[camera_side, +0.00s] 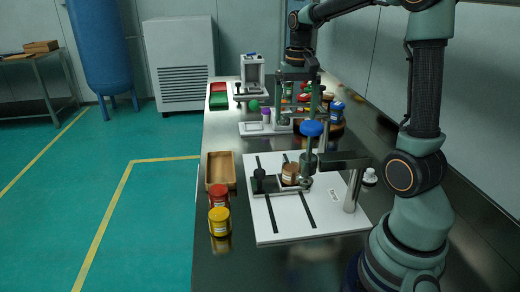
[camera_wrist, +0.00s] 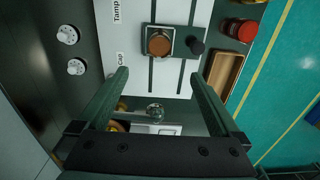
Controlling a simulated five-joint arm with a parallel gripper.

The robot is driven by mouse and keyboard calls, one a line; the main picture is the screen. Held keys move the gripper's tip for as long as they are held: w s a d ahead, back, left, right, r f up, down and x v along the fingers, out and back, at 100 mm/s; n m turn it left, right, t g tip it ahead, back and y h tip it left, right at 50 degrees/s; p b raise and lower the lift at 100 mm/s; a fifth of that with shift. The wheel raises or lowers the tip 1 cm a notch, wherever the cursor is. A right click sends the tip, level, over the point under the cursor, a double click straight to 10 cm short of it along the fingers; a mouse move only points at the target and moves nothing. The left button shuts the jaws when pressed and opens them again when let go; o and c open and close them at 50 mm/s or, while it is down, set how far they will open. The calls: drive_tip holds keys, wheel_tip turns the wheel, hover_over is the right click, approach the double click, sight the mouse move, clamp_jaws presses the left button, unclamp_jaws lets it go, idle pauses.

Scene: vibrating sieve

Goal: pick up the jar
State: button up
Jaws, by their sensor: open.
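A small brown jar (camera_side: 290,172) sits in a dark clamp fixture (camera_side: 266,184) on a white board in the side view. The brown jar also shows from above in the wrist view (camera_wrist: 159,44). A red jar (camera_side: 219,195) and a yellow jar (camera_side: 219,221) stand at the table's left edge; the red one shows in the wrist view (camera_wrist: 243,30). My gripper (camera_side: 297,105) hangs behind the white board, fingers down, apart from these jars. In the wrist view my gripper (camera_wrist: 158,75) has its fingers wide apart with nothing held between them.
A wooden tray (camera_side: 221,184) lies left of the white board (camera_side: 268,235). Bottles, bins and a grey stand crowd the rear. The dark table's front left is clear.

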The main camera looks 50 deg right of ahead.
sight(292, 169)
drive_tip(key=f+m, duration=0.3)
drive_tip(key=f, duration=0.3)
drive_tip(key=f+m, duration=0.3)
drive_tip(key=f, duration=0.4)
drive_tip(key=f+m, duration=0.2)
drive_tip(key=f, duration=0.4)
drive_tip(key=shift+w+d+f+m, duration=0.1)
drive_tip(key=shift+d+f+m, duration=0.1)
drive_tip(key=shift+d+m, duration=0.2)
drive_tip(key=shift+c, duration=0.3)
drive_tip(key=shift+r, duration=0.1)
drive_tip(key=c, duration=1.5)
